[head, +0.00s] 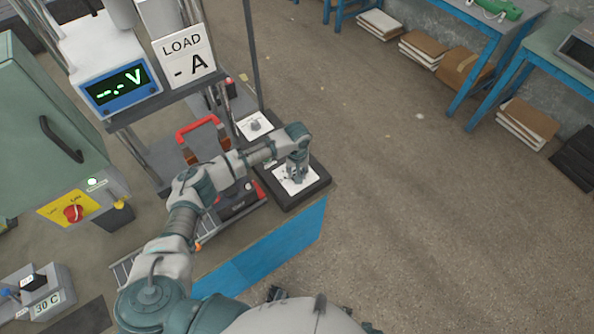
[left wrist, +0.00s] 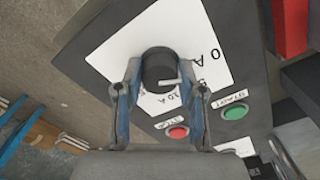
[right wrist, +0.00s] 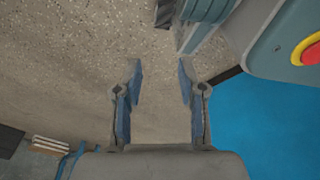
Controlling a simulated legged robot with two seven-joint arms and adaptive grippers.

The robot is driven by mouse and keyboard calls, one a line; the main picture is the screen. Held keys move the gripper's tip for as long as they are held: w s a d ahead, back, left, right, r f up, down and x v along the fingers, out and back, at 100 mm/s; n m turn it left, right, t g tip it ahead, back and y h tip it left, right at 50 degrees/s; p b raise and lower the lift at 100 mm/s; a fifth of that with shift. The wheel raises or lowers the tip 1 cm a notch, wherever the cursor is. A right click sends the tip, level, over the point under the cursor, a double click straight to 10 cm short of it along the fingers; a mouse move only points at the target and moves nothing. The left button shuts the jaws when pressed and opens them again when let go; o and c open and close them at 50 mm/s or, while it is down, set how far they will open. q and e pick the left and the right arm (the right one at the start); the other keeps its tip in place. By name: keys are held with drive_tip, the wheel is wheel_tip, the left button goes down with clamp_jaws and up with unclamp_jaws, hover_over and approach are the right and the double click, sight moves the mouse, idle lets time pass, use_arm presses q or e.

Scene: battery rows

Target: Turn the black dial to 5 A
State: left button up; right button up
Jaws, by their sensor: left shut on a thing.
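The black dial (left wrist: 158,69) sits on a white scale plate (left wrist: 110,58) in the left wrist view. Printed marks include 0 A at the upper right and 10 A below the dial. A pale pointer line on the dial lies toward its lower right; I cannot tell its exact reading. My left gripper (left wrist: 160,74) is shut on the dial, one finger on each side. In the head view, my left gripper (head: 297,177) is over the white plate on the black panel and hides the dial. My right gripper (right wrist: 160,82) is open and empty over bare floor.
A red button (left wrist: 178,132) and a green button (left wrist: 235,111) are close to the left gripper's fingers. A LOAD sign (head: 185,54) reads "- A", beside a voltage display (head: 120,88). A red handle (head: 202,126) stands near the left arm. Open floor lies to the right.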

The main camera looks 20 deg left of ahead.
use_arm(q)
drive_tip(key=m+p, duration=0.1)
drive_tip(key=p, duration=0.3)
drive_tip(key=shift+r, duration=0.25)
use_arm(e)
drive_tip(key=s+d+f, duration=0.2)
drive_tip(key=s+f, duration=0.1)
drive_tip(key=s, duration=0.9)
use_arm(q)
drive_tip(key=shift+p, duration=0.6)
drive_tip(key=shift+f+m+p, duration=0.1)
drive_tip(key=shift+m+p, duration=0.6)
drive_tip(key=shift+p, duration=0.25)
drive_tip(key=shift+m+p, duration=0.45)
drive_tip(key=shift+m, duration=0.05)
drive_tip(key=shift+m+p, duration=0.55)
drive_tip(key=shift+m, duration=0.65)
drive_tip(key=shift+f+m+p, duration=0.1)
drive_tip(key=shift+m+p, duration=0.25)
drive_tip(key=shift+m, duration=0.85)
use_arm(e)
drive_tip(key=shift+g, duration=0.3)
drive_tip(key=shift+w+d+r, duration=0.1)
drive_tip(key=shift+d+r, duration=0.05)
drive_tip(key=shift+r, duration=1.05)
drive_tip(key=shift+d+r, duration=0.1)
drive_tip(key=shift+r, duration=1.1)
use_arm(q)
drive_tip(key=o, duration=1.1)
